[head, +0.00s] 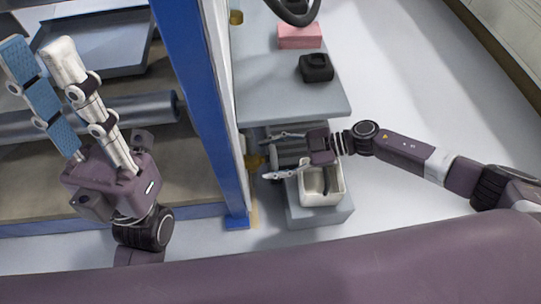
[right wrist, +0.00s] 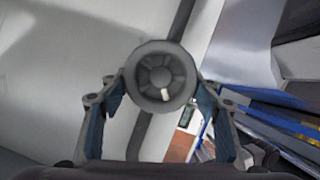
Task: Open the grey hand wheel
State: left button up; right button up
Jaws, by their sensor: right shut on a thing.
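The grey hand wheel (right wrist: 160,77) is round with short spokes and a white mark near its lower right rim in the right wrist view. It shows as a grey cylinder (head: 290,152) in the head view, beside the blue post. My right gripper (head: 279,154) is shut on it, with a finger on either side; it also shows in the right wrist view (right wrist: 160,90). My left gripper (head: 38,52) is open and empty at the far left, over the shelf.
A blue post (head: 190,80) stands between my arms. A white bin (head: 322,187) sits just below my right gripper. A grey table (head: 275,95) holds a pink block (head: 300,36) and a black box (head: 316,68). A dark wheel (head: 292,14) is at the top. Floor at right is clear.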

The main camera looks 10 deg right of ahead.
jog(key=o, duration=1.2)
jog(key=shift+c, duration=0.2)
jog(key=shift+d, duration=0.1)
jog(key=v, duration=1.1)
jog(key=shift+d+r, duration=0.2)
jog(key=shift+d, duration=0.15)
jog(key=shift+s, duration=0.1)
